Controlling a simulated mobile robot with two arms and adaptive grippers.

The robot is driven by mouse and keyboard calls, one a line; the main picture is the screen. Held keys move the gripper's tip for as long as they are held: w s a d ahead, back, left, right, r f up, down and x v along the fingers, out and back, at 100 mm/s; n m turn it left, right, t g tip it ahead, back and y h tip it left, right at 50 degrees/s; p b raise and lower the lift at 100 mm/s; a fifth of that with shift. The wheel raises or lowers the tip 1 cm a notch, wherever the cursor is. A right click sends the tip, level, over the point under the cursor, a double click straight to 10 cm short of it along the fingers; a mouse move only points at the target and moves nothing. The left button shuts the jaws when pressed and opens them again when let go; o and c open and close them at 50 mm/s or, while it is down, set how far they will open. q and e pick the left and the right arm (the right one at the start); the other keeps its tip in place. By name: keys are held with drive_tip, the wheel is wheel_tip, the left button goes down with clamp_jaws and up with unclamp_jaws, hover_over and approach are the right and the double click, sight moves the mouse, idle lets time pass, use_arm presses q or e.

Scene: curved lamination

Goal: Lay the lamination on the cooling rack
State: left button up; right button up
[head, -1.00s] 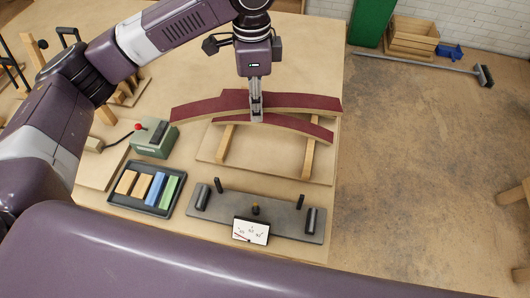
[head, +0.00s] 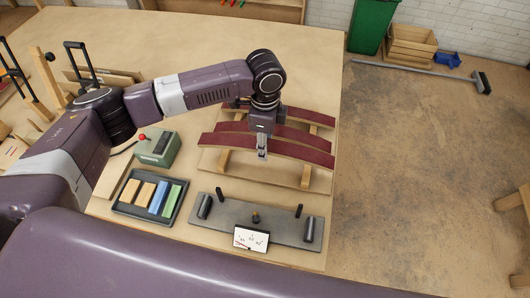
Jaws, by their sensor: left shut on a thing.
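My left gripper (head: 262,153) is shut on a curved lamination (head: 305,152) with a dark red top and pale wood edge. It holds this piece over the near part of the cooling rack, across both wooden bars. The rack shows as a pale board (head: 265,174) with two bars, the left one (head: 223,163) and the right one (head: 306,177). Two similar laminations lie across the rack farther back, a middle one (head: 310,135) and a far one (head: 318,117). I cannot tell whether the held piece touches the bars. My right gripper is not in view.
A grey plate with black posts and a dial card (head: 251,238) stands in front of the rack. A black tray (head: 117,207) of coloured blocks and a green box with a red knob (head: 158,149) are at left. The table (head: 318,75) is clear behind.

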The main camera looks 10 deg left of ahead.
use_arm(q)
drive_tip(key=shift+f, duration=0.75)
wheel_tip(320, 180, down, 4)
drive_tip(key=shift+r+p, duration=0.25)
drive_tip(key=shift+p, duration=0.2)
drive_tip(key=shift+f, duration=0.25)
drive_tip(key=shift+f, duration=0.25)
drive_tip(key=shift+f, duration=0.3)
drive_tip(key=o, duration=1.2)
drive_tip(key=shift+o, duration=0.2)
